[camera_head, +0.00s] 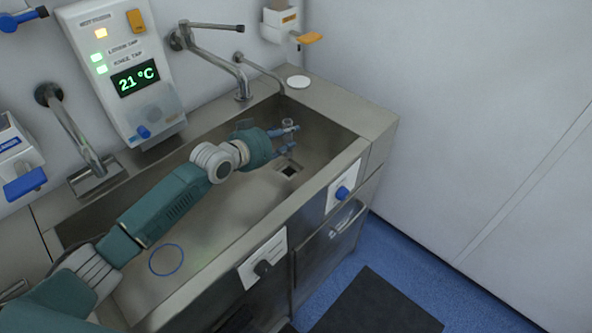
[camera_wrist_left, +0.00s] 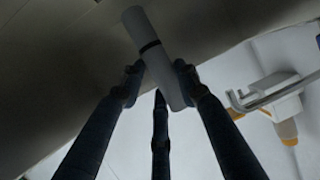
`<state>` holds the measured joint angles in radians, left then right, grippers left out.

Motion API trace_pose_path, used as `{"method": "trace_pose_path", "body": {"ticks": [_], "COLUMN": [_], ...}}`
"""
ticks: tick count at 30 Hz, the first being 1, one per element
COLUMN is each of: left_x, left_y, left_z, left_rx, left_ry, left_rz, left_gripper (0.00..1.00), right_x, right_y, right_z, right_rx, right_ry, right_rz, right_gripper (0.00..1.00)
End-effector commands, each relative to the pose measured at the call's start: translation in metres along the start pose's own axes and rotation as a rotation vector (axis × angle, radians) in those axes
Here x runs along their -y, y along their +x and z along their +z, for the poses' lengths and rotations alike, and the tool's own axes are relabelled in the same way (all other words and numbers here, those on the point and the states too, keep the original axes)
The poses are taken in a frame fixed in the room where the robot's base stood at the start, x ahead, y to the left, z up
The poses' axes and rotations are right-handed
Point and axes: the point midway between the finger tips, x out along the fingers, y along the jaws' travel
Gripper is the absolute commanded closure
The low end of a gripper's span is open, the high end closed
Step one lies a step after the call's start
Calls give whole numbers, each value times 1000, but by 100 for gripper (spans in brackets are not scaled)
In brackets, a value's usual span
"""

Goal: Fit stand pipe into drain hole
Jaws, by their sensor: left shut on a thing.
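The stand pipe (camera_head: 288,125) is a pale, slim cylinder, held above the right part of the steel sink. In the left wrist view the pipe (camera_wrist_left: 148,37) shows a dark band and lies between dark fingers. My left gripper (camera_head: 286,138) is shut on it; the grip also shows in the left wrist view (camera_wrist_left: 160,78). The drain hole (camera_head: 289,171) is a dark opening in a square recess in the sink floor, just below the gripper in the head view. The gap between pipe and hole is hard to judge. My right gripper is not in view.
The steel sink (camera_head: 225,245) has front and back walls around the arm. A blue ring (camera_head: 166,260) lies at its left. A tap (camera_head: 241,80) reaches over the back edge. A white disc (camera_head: 298,82) sits on the back right corner. A control panel (camera_head: 130,70) hangs behind.

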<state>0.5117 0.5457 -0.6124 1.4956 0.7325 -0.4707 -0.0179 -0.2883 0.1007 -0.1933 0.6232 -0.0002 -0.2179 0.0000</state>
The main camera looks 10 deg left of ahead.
Motion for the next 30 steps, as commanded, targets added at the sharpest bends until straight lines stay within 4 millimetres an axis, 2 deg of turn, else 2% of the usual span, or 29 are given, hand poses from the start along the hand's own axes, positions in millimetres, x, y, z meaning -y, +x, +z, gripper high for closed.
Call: {"method": "trace_pose_path", "body": {"ticks": [3, 8, 20, 30], "left_x": [-1, -1, -1, -1], "left_y": [7, 18, 36, 37], "left_z": [19, 46, 88, 91], "left_rx": [4, 2, 0, -1], "left_ry": [-2, -2, 1, 0], "left_rz": [1, 1, 1, 1], "left_gripper": [96, 96, 96, 96], "right_x": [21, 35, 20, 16], "right_y": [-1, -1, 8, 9], "right_z": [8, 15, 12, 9], "right_rx": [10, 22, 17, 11], "right_ry": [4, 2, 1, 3], "right_rz": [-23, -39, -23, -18], "right_gripper": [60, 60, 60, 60]}}
